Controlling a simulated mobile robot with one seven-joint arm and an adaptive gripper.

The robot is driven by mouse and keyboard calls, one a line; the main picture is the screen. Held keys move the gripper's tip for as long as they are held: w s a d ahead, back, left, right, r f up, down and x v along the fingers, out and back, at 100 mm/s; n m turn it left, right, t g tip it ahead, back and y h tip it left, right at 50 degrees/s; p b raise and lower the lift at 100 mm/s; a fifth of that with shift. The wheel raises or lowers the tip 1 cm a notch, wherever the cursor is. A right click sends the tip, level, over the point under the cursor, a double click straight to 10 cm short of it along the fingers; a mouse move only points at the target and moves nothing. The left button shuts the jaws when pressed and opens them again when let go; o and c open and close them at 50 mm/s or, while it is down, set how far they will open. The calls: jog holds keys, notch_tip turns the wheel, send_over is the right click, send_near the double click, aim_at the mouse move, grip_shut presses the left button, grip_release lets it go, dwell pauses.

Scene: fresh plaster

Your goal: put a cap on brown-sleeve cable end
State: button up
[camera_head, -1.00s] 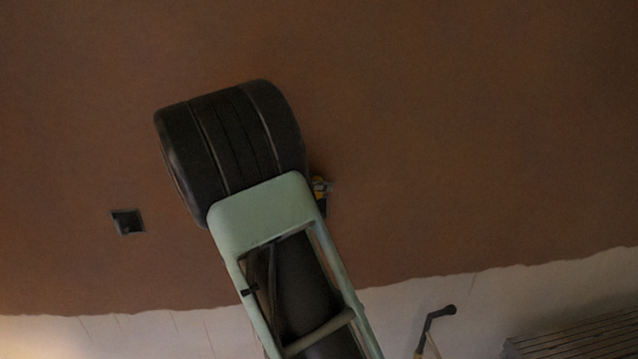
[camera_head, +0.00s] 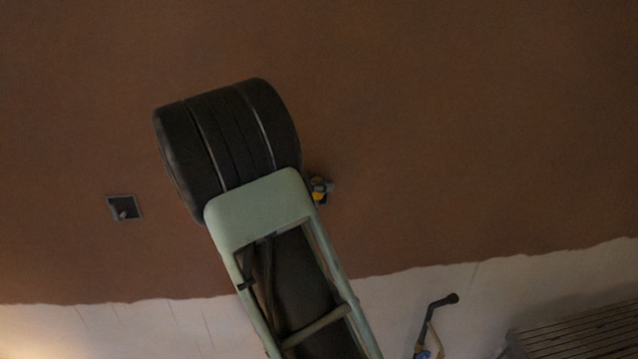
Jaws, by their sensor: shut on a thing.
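My gripper (camera_head: 320,190) shows only as a small dark and yellow part at the right edge of my arm, in front of the brown wall. My large dark arm joint and pale green link hide most of it. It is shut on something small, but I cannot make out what. A square wall box (camera_head: 124,207) is set in the plaster at the left, well apart from my gripper. A small pale piece shows inside the box, too small to tell what it is. I cannot make out a brown-sleeve cable end or a cap.
A dark-handled tool (camera_head: 432,318) stands at the lower right, beside a slatted surface (camera_head: 585,335) in the corner.

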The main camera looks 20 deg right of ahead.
jog(key=shift+f, duration=0.2)
jog(key=shift+f, duration=0.3)
jog(key=o, duration=0.9)
jog(key=shift+c, duration=0.2)
jog(key=shift+a, duration=0.1)
jog(key=v, duration=1.2)
